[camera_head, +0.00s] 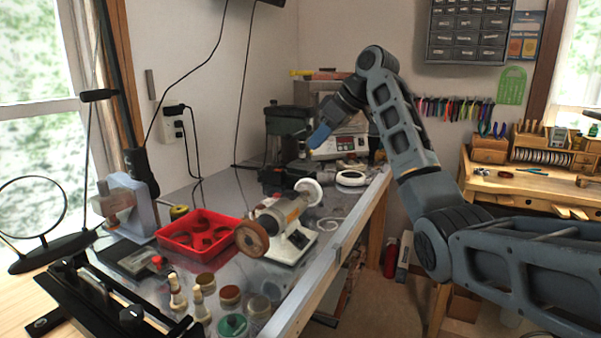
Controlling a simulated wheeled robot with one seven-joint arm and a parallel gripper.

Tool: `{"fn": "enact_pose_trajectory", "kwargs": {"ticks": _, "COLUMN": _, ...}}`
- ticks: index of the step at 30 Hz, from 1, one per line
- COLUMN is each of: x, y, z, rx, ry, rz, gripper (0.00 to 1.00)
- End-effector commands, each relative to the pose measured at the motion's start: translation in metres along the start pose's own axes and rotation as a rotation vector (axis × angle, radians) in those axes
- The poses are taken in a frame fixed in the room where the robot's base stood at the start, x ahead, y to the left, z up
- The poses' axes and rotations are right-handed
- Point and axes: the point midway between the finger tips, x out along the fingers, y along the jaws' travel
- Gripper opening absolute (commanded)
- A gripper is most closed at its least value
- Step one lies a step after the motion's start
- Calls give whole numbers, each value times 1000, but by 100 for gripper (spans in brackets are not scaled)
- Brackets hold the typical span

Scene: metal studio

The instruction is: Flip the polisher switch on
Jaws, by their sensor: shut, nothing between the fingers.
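The polisher (283,212) stands on the grey metal-topped bench, with a pale motor body and a white base (290,249). It has a brown wheel (252,239) at its near left end and a white wheel (309,192) at its far right end. A small dark patch on the base (299,239) may be the switch, but it is too small to tell its position. My gripper (303,151) is shut and empty. It appears above and beyond the polisher, near the white wheel in the picture, and does not touch the polisher.
A red tray (197,220) with round pieces sits left of the polisher. Several small jars and wooden-handled tools (199,303) stand in front. A dark green machine (284,125) and a boxy unit with a display (340,143) stand behind. Air above the polisher is clear.

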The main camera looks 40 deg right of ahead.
Motion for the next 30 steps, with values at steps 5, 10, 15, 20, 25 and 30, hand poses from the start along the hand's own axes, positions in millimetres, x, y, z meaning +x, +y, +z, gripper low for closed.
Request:
{"fn": "enact_pose_trajectory", "kwargs": {"ticks": 5, "x": 19, "y": -1, "z": 0, "rx": 2, "ry": -3, "rz": -4, "gripper": 0}}
{"fn": "enact_pose_trajectory", "kwargs": {"ticks": 10, "x": 50, "y": -1, "z": 0, "rx": 1, "ry": -4, "rz": -4, "gripper": 0}}
{"fn": "enact_pose_trajectory", "kwargs": {"ticks": 15, "x": 83, "y": -1, "z": -1, "rx": 1, "ry": -3, "rz": -3, "gripper": 0}}
{"fn": "enact_pose_trajectory", "kwargs": {"ticks": 20, "x": 108, "y": -1, "z": 10, "rx": 3, "ry": -4, "rz": -3, "gripper": 0}}
{"fn": "enact_pose_trajectory", "kwargs": {"ticks": 25, "x": 121, "y": 0, "z": 23, "rx": 1, "ry": -2, "rz": -1, "gripper": 0}}
{"fn": "enact_pose_trajectory", "kwargs": {"ticks": 30, "x": 127, "y": 0, "z": 28, "rx": 0, "ry": -1, "rz": -1, "gripper": 0}}
